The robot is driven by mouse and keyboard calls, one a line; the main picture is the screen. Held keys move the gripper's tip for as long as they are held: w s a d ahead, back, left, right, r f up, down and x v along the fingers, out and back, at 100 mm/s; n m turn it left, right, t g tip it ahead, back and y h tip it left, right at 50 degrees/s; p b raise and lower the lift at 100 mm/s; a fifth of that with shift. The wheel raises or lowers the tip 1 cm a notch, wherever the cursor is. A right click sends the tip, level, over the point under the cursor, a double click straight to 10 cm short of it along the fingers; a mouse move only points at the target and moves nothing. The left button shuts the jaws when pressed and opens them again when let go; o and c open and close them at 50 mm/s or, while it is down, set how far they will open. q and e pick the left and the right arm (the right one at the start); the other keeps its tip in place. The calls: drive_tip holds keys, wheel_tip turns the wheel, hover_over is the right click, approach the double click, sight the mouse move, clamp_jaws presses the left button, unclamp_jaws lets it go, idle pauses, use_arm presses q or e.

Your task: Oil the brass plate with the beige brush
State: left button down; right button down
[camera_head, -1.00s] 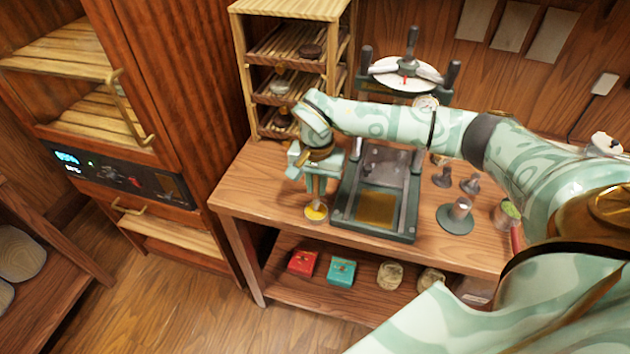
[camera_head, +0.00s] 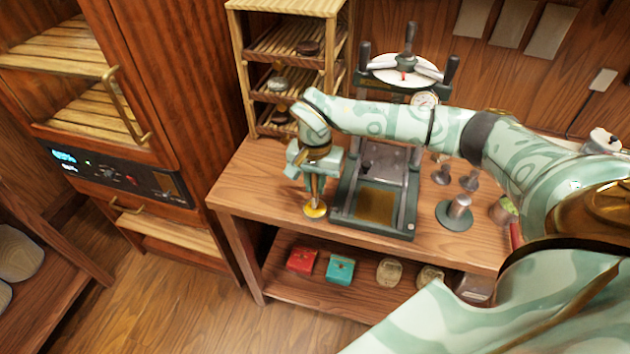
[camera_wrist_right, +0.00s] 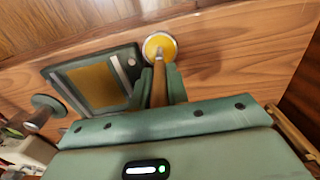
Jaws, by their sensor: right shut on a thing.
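The brass plate (camera_head: 377,206) lies flat in the dark green tray of the press; it also shows in the right wrist view (camera_wrist_right: 92,84). A small round dish (camera_head: 315,210) with a yellow inside stands left of the tray. My right gripper (camera_head: 315,183) is above this dish, shut on the upright brown handle of the brush (camera_head: 314,192). In the right wrist view the brush handle (camera_wrist_right: 159,92) runs between the fingers to the yellow dish (camera_wrist_right: 160,46). The bristles cannot be made out. My left gripper is out of view.
The press (camera_head: 410,75) stands behind the tray, and a wooden rack (camera_head: 240,85) stands at the back left. Grey metal weights (camera_head: 456,213) stand right of the tray. The table (camera_head: 250,190) is bare left of the dish. Red and teal boxes lie on the shelf below.

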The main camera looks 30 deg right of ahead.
drive_tip(key=shift+f, duration=0.35)
drive_tip(key=shift+f, duration=0.1)
idle(1.5)
wheel_tip(320, 180, up, 7)
drive_tip(key=p, duration=0.6)
drive_tip(key=shift+p, duration=0.3)
idle(0.4)
drive_tip(key=s+a+r+n+b, duration=0.5)
drive_tip(key=s+a+r+n, duration=0.2)
drive_tip(key=s+n, duration=0.3)
drive_tip(key=shift+s+a+r, duration=0.25)
drive_tip(key=shift+s+a, duration=0.25)
drive_tip(key=shift+a, duration=0.1)
